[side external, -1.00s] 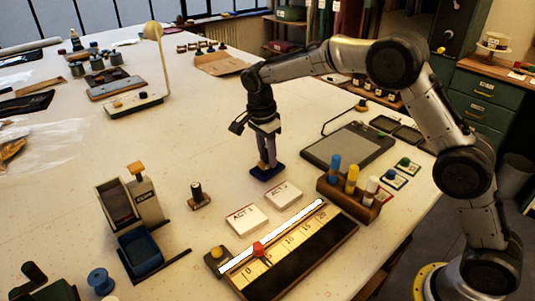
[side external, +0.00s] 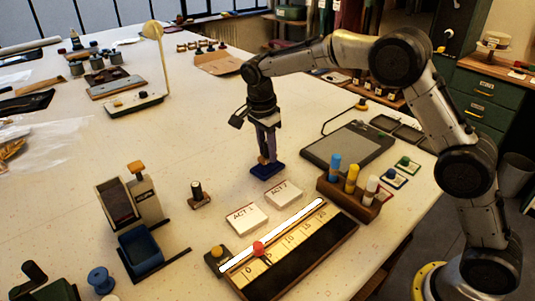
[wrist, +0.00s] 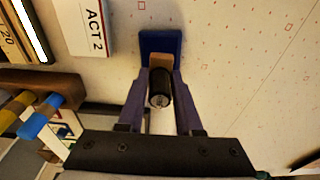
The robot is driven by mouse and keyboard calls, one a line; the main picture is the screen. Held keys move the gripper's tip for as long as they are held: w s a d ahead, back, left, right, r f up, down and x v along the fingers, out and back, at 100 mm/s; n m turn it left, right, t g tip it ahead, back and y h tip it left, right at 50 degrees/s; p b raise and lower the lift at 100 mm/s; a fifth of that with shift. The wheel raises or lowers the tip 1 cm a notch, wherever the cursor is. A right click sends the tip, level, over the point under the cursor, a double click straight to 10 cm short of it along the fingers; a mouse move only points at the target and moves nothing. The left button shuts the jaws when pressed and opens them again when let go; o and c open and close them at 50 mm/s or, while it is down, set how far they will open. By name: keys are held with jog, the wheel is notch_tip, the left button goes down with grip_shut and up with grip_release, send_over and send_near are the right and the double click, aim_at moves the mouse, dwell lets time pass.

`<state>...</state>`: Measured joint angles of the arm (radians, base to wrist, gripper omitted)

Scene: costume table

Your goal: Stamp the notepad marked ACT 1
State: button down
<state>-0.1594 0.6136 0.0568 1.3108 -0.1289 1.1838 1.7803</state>
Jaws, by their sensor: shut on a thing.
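My gripper (side external: 267,157) is shut on a stamp, with its fingers pointing down. In the wrist view the stamp's dark round handle (wrist: 160,88) and wooden block (wrist: 159,61) show between the fingers. The block is over a blue pad (side external: 267,172), which also shows in the wrist view (wrist: 160,43); I cannot tell whether they touch. The stamp's underside is hidden. Two white notepads lie in front: the left one (side external: 246,220) appears marked ACT 1, and the right one (side external: 284,194) reads ACT 2 in the wrist view (wrist: 85,28).
Another dark-handled stamp (side external: 198,194) stands left of the notepads. A long ruler board (side external: 310,252) lies in front of them. A wooden rack (side external: 361,205) with coloured tubes stands to the right, beside a grey tablet (side external: 345,147).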

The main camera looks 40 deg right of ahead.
jog(key=shift+r, duration=2.7)
jog(key=shift+s+f+m, duration=0.1)
jog(key=shift+f+m, duration=0.1)
jog(key=shift+m, duration=0.2)
jog(key=s+a+m, duration=0.1)
jog(key=s+a, duration=0.4)
jog(key=a, duration=0.2)
jog(key=n, duration=0.2)
send_over(251, 219)
jog(key=shift+s+a+f, duration=0.1)
jog(key=shift+a+f, duration=0.05)
jog(key=shift+a, duration=0.1)
jog(key=shift+f, duration=2.65)
jog(key=shift+f, duration=0.55)
jog(key=shift+r, duration=0.1)
